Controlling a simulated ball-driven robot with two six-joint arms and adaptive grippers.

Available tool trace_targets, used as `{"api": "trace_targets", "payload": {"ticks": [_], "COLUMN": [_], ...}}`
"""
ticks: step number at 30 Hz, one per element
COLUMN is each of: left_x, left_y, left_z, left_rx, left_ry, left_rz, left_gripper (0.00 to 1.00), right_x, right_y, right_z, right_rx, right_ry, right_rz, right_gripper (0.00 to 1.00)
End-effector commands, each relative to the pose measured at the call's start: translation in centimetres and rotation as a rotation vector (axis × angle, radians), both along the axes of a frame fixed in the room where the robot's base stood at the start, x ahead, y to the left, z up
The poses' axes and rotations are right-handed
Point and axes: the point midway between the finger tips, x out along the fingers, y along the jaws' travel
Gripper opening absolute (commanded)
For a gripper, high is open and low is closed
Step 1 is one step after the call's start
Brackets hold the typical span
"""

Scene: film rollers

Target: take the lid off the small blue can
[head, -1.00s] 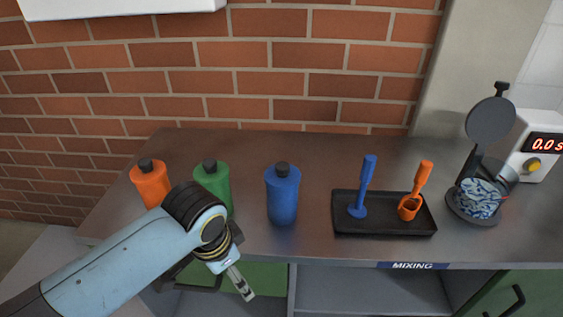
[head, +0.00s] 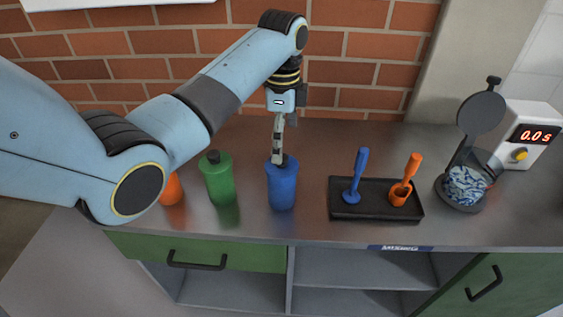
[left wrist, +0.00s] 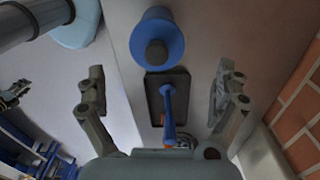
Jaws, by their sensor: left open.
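The small blue can (head: 281,187) stands upright on the metal worktop, with its dark lid (left wrist: 157,52) on top. My left gripper (head: 278,158) points down at the lid in the head view and covers most of it. The gripper is open and empty. In the left wrist view, the blue can (left wrist: 150,28) shows beyond the spread fingers (left wrist: 162,76), towards the top of the picture. The lid is not between the fingertips there. I cannot tell the exact height gap.
A green can (head: 219,181) stands left of the blue one; an orange can (head: 172,190) is partly behind my arm. Right are a black tray (head: 375,212) with a blue tool (head: 357,175) and an orange tool (head: 407,181), and a device with an open lid (head: 481,115).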

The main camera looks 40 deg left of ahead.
Motion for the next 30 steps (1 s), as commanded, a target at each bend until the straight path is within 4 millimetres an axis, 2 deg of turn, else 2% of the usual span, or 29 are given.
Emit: {"api": "trace_targets", "payload": {"ticks": [5, 12, 15, 21, 23, 30], "left_x": [-0.2, -0.5, -0.5, -0.5, -0.5, -0.5], "left_y": [-0.1, -0.1, -0.1, -0.1, -0.1, -0.2], "left_z": [-1.5, -5.1, -5.8, -5.9, -5.9, -5.9], "left_rx": [0.0, 0.001, 0.0, 0.001, 0.001, 0.001], "left_ry": [0.002, 0.0, -0.001, -0.002, -0.002, -0.002], "left_rz": [0.001, 0.001, 0.001, 0.001, 0.001, 0.001], "left_gripper": [1.0, 1.0, 1.0, 1.0, 0.95, 0.63], "right_x": [0.0, 0.0, 0.0, 0.0, 0.0, 0.0], "right_y": [-0.2, -0.2, -0.2, -0.2, -0.2, 0.0], "right_z": [0.4, 0.9, 0.9, 0.9, 0.9, 0.9], "right_rx": [-0.002, -0.002, -0.002, -0.002, -0.002, 0.0], "right_ry": [0.0, -0.001, -0.001, -0.001, -0.001, -0.001], "right_rz": [0.001, 0.001, 0.001, 0.001, 0.001, 0.0], "right_gripper": [0.4, 0.4, 0.4, 0.4, 0.4, 0.4]}}
